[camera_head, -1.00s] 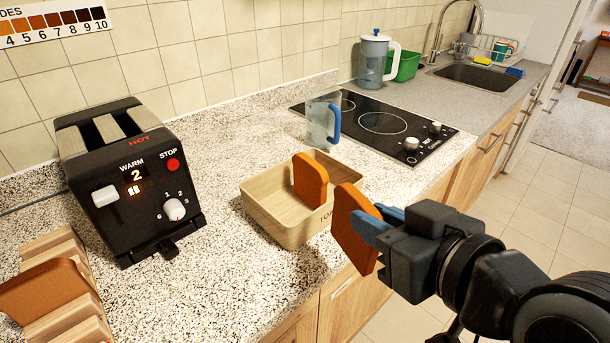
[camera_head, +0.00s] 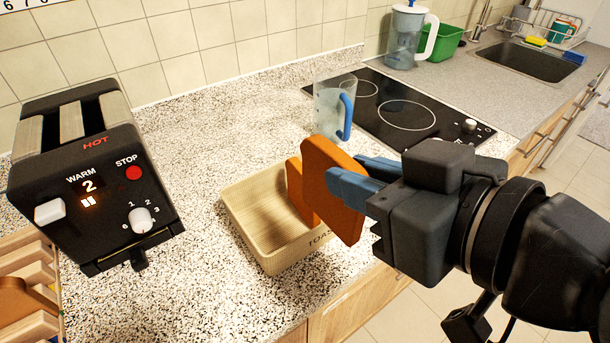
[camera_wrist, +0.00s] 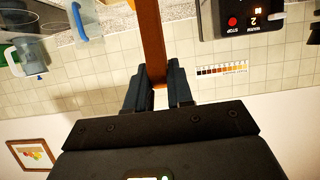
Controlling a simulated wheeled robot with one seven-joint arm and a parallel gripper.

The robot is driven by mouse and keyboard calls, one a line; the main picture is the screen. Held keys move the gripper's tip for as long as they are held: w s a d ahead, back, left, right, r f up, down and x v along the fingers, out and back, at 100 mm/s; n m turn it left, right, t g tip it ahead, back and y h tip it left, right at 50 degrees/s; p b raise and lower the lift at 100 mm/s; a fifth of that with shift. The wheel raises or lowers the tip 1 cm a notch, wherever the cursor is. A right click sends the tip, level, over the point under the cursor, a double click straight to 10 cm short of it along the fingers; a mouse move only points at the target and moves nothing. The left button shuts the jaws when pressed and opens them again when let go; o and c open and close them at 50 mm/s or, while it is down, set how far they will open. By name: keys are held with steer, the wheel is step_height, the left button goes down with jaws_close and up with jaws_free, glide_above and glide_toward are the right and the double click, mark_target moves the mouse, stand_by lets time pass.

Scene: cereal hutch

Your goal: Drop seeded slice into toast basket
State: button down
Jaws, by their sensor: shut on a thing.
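My gripper (camera_head: 362,187) is shut on an orange-brown bread slice (camera_head: 333,188), which I take to be the seeded slice, though no seeds can be made out. The held slice stands on edge in front of and above the right part of the toast basket (camera_head: 246,228). The basket is a pale wooden box on the speckled counter. Another brown slice (camera_head: 296,190) stands in the basket, partly hidden by the held one. In the wrist view the held slice (camera_wrist: 152,45) shows edge-on between the blue fingers (camera_wrist: 158,88).
A black toaster (camera_head: 95,165) with "HOT" lit stands left of the basket. A wooden rack (camera_head: 25,262) with a brown slice is at the lower left. A clear cup with a blue handle (camera_head: 328,112) stands behind the basket, near the black hob (camera_head: 400,112). Counter between toaster and basket is clear.

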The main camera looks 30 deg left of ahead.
steer(key=w+a+f+p, duration=0.2)
steer(key=w+a+f, duration=0.1)
steer(key=a+f, duration=0.7)
steer(key=shift+w+a+f, duration=0.35)
steer(key=shift+a+f, duration=0.05)
steer(key=shift+f, duration=0.1)
steer(key=shift+f+b, duration=0.3)
steer(key=shift+f, duration=0.1)
steer(key=shift+f, duration=0.15)
steer(key=c, duration=1)
jaws_free()
